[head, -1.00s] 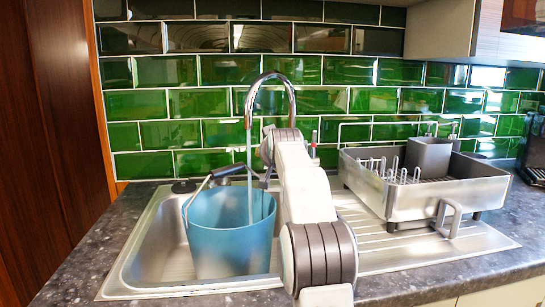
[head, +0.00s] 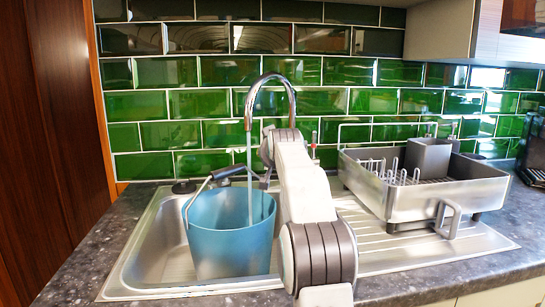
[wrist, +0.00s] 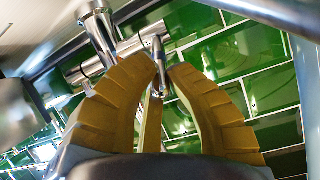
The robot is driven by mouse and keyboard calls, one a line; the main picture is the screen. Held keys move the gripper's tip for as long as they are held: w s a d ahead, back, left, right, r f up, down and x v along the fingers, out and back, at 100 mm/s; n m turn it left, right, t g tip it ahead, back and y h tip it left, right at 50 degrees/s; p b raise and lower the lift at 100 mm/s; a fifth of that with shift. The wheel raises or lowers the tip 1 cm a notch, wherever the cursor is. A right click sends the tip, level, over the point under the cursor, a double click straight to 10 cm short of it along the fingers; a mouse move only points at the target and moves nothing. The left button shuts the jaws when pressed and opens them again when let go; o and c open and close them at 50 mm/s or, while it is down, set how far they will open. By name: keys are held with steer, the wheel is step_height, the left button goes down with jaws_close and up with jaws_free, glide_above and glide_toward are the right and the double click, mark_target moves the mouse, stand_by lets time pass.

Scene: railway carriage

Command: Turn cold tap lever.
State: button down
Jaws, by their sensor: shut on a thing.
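The chrome tap (head: 271,78) stands behind the sink with a tall curved spout. A thin stream of water (head: 249,165) falls from it into a blue bucket (head: 228,238). In the wrist view, the chrome tap body (wrist: 88,68) lies beyond my gripper (wrist: 166,66). My gripper's yellowish fingers are closed in around a slim chrome lever (wrist: 159,46) that shows between the fingertips. No colour mark on this lever can be made out.
A metal dish rack (head: 440,195) with a grey cup (head: 429,157) stands on the drainer at right. Green tiles (head: 165,105) close off the back.

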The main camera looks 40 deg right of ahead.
steer(key=shift+w+d+r+g+p, duration=0.15)
steer(key=shift+r+p, duration=0.25)
steer(key=shift+p, duration=1.05)
steer(key=shift+w+r+g+p, duration=0.15)
steer(key=shift+r+g+p, duration=0.15)
steer(key=shift+p, duration=1.1)
steer(key=p, duration=0.3)
steer(key=shift+w+r+g+y, duration=0.15)
steer(key=shift+r+g+y, duration=0.05)
steer(key=shift+g+y, duration=0.1)
steer(key=w+r+g+y+p, duration=0.1)
steer(key=p, duration=1)
steer(key=shift+d+g, duration=0.25)
steer(key=shift+d, duration=0.05)
steer(key=p, duration=0.3)
steer(key=shift+w+g, duration=0.1)
steer(key=shift+g, duration=0.2)
steer(key=shift+d+f, duration=0.1)
steer(key=shift+f, duration=0.2)
steer(key=c, duration=1.2)
jaws_free()
steer(key=shift+r, duration=0.1)
steer(key=v, duration=1.2)
steer(key=shift+d, duration=0.1)
